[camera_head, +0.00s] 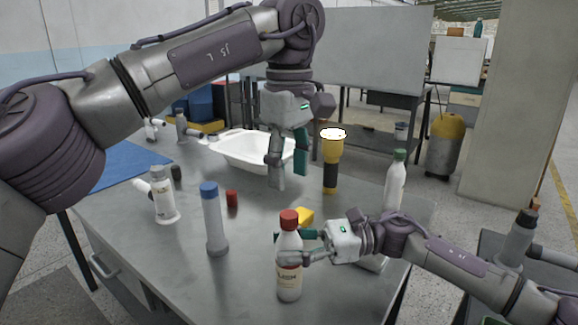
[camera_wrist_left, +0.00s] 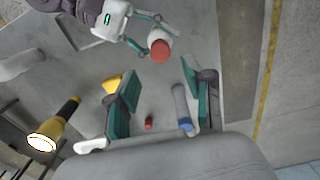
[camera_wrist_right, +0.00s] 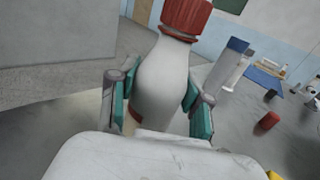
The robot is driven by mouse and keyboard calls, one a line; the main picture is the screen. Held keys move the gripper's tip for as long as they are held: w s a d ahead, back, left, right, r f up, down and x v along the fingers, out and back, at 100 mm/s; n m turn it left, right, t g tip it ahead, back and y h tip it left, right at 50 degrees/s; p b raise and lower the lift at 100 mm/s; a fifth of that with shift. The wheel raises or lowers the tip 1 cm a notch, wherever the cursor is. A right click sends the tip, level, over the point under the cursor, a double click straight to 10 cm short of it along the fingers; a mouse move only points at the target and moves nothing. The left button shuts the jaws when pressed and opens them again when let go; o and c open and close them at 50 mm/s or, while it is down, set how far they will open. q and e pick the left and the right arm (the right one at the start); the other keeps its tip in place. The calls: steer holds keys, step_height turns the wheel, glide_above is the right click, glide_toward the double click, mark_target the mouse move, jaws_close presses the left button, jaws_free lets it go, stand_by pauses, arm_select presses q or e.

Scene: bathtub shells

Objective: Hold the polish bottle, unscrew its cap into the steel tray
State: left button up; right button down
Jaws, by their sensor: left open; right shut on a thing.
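The polish bottle (camera_head: 289,270) is white with a label and a red cap (camera_head: 289,219), upright at the table's front. My right gripper (camera_head: 303,247) is shut around its body below the cap; I cannot tell if the base touches the table. The right wrist view shows the bottle (camera_wrist_right: 162,85) between the fingers, with the red cap (camera_wrist_right: 187,17) on it. My left gripper (camera_head: 288,172) is open and empty, pointing down, above and behind the bottle. In the left wrist view the red cap (camera_wrist_left: 160,50) lies beyond its open fingers (camera_wrist_left: 158,100).
A yellow-black torch (camera_head: 331,170), a green-capped bottle (camera_head: 395,183) and a white tub (camera_head: 240,150) are farther back.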

mark_target(289, 214)
arm_select(q)
steer(key=m, duration=0.4)
steer(key=shift+m, duration=0.4)
steer(key=m, duration=0.4)
steer(key=shift+m, duration=0.3)
steer(key=m, duration=0.8)
steer(key=shift+f, duration=4)
